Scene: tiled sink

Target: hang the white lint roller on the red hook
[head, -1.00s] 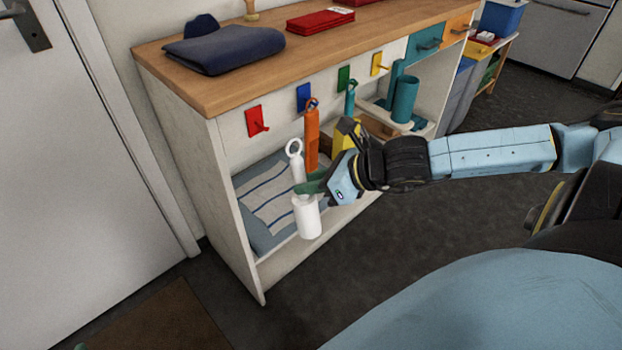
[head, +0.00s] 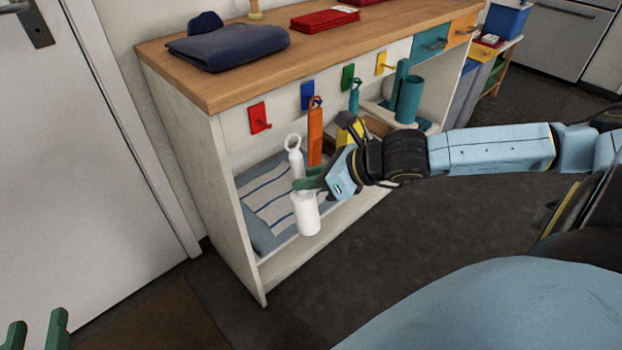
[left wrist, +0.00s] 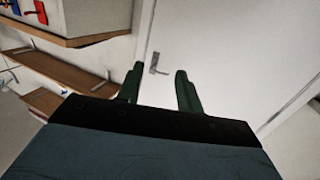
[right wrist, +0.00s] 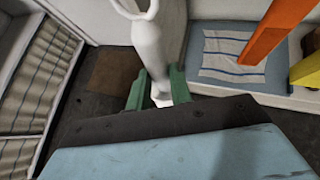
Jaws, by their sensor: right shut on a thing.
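The white lint roller (head: 306,213) is upright in my right gripper (head: 308,184), in front of the cabinet's open lower bay. Its ring handle is at the top and its thick roll at the bottom. In the right wrist view the green fingers (right wrist: 158,92) are shut on the roller's handle (right wrist: 148,45). The red hook (head: 260,118) is on the cabinet front, above and to the left of the roller, and the two are apart. My left gripper (head: 37,330) is at the lower left of the head view. Its fingers (left wrist: 160,88) are apart and empty.
Blue (head: 307,96), green (head: 348,77) and yellow (head: 383,63) hooks continue the row. An orange tool (head: 315,135) hangs at the blue hook. A folded striped cloth (head: 270,200) lies in the lower bay. A door (head: 90,150) stands at the left.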

